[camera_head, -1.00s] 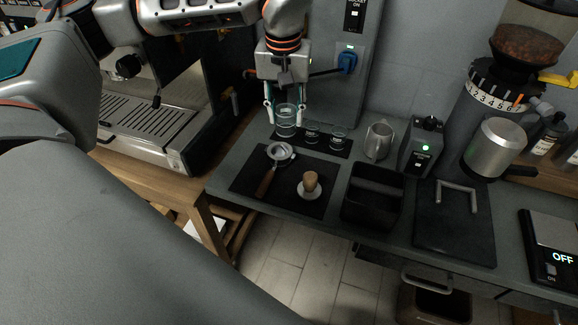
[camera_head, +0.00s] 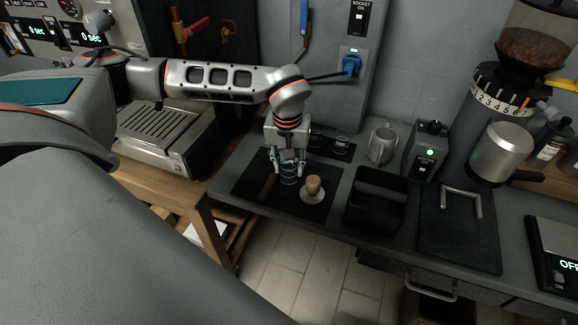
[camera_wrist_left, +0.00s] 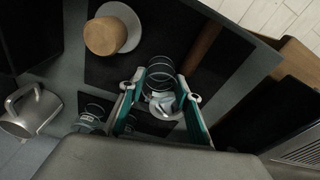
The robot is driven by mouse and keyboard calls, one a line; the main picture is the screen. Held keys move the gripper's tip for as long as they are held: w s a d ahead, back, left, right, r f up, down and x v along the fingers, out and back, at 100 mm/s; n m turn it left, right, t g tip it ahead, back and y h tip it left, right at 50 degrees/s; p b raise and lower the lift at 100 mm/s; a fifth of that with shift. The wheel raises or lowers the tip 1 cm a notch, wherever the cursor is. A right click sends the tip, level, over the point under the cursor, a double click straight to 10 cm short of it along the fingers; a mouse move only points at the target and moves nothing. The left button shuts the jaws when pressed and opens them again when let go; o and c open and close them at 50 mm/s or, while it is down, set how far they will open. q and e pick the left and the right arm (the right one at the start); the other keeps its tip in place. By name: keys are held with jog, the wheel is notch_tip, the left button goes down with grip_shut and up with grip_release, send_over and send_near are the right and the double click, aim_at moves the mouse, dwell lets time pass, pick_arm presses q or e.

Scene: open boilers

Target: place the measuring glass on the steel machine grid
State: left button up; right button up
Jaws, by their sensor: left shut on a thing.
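The clear measuring glass (camera_head: 289,179) is held between the fingers of my left gripper (camera_head: 288,163), above the black mat. In the left wrist view the see-through glass (camera_wrist_left: 158,72) shows between the teal fingers of the gripper (camera_wrist_left: 163,88). The steel machine grid (camera_head: 155,122) is the slotted tray on the coffee machine, to the left of the gripper and apart from it. The portafilter's wooden handle (camera_head: 267,186) shows on the mat; its head is mostly hidden behind the gripper and glass. My right gripper is out of view.
A wooden-handled tamper (camera_head: 313,186) stands on the black mat (camera_head: 243,183), close right of the held glass. Small glasses (camera_head: 341,147) stand behind. A steel pitcher (camera_head: 382,143) and a black knock box (camera_head: 375,195) are to the right. A gap separates counter and machine table.

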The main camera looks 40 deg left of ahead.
pick_arm(q)
jog(key=shift+f, duration=0.25)
jog(key=shift+f, duration=0.15)
jog(key=o, duration=1.2)
jog(key=shift+o, duration=0.2)
